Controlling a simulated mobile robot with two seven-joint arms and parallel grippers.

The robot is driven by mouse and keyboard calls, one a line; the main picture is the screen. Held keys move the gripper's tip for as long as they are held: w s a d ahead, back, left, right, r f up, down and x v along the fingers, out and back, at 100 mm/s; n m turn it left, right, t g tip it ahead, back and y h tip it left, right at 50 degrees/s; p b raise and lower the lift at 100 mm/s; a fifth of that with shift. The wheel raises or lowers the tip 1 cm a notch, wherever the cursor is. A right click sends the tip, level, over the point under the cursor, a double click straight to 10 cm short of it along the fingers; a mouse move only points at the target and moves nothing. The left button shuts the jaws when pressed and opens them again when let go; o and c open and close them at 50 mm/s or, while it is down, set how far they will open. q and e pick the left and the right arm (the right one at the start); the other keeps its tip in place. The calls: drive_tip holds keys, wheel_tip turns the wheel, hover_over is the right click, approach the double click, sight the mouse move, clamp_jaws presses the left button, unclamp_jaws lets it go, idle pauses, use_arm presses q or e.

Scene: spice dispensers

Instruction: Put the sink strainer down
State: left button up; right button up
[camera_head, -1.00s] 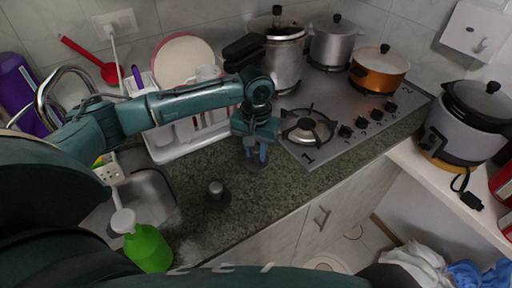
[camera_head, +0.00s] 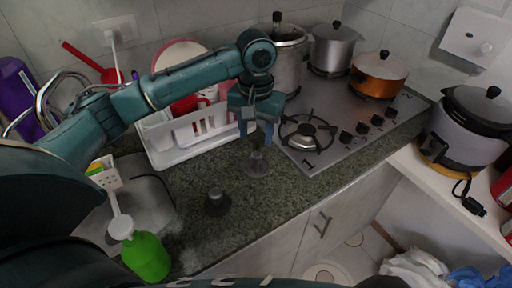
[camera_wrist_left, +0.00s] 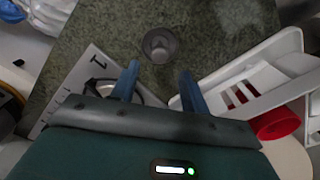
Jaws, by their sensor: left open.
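A small dark grey sink strainer (camera_head: 257,164) with a knob on top stands upright on the green granite counter, in front of the dish rack and left of the stove. My left gripper (camera_head: 256,136) is just above the first strainer, pointing down. In the left wrist view, its two blue fingers (camera_wrist_left: 157,72) are apart with nothing between them, and the strainer (camera_wrist_left: 159,45) lies just beyond their tips. My right gripper is not in view.
The white dish rack (camera_head: 196,142) stands behind the gripper. The stove (camera_head: 335,125) with pots is to the right. Counter around the strainer is free.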

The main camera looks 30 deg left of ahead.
use_arm(q)
wheel_tip(320, 180, up, 4)
drive_tip(key=shift+r, duration=0.15)
idle(0.6)
